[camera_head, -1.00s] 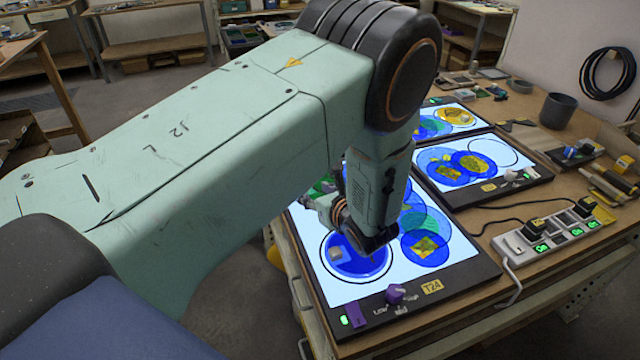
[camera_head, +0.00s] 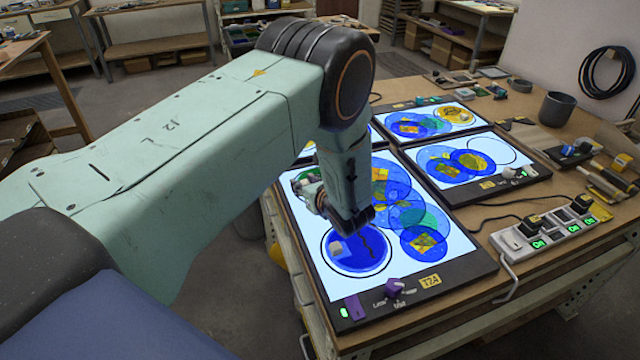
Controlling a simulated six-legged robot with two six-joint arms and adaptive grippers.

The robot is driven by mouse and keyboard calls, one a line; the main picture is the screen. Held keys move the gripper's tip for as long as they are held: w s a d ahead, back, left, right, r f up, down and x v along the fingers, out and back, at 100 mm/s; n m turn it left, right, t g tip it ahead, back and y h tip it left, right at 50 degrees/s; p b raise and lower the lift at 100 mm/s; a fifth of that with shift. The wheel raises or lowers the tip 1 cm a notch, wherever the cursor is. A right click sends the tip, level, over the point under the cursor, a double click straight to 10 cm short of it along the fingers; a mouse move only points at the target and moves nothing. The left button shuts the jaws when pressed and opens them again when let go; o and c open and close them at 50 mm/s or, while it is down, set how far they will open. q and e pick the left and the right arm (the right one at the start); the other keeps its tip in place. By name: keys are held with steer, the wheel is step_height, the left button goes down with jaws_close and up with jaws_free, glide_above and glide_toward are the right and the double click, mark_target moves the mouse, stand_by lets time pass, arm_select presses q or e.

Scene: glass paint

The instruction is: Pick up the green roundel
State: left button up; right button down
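A green patch (camera_head: 309,175), which looks like part of a green roundel, shows at the upper left of the front light panel (camera_head: 458,266), mostly hidden by my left wrist. My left gripper (camera_head: 309,192) is close to it, low over the panel. Its fingers are too small and covered to tell if they are open or shut. A teal-green disc (camera_head: 431,217) overlaps blue discs on the right side of the same panel. A dark blue roundel (camera_head: 350,260) with a small pale square on it lies inside a drawn black circle at front left. My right gripper is not in view.
Two more lit panels with overlapping discs, one at the right (camera_head: 489,196) and one at the back (camera_head: 466,104), lie close by. A power strip (camera_head: 550,232) with cables and a grey cup (camera_head: 557,109) stand on the right of the bench.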

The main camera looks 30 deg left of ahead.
arm_select(q)
steer(key=shift+w+a+f, duration=0.15)
steer(key=shift+a+f, duration=0.05)
steer(key=c, duration=0.5)
steer(key=shift+d+r, duration=0.1)
steer(key=shift+d, duration=0.1)
jaws_close()
steer(key=shift+a+r, duration=0.1)
steer(key=shift+a, duration=0.1)
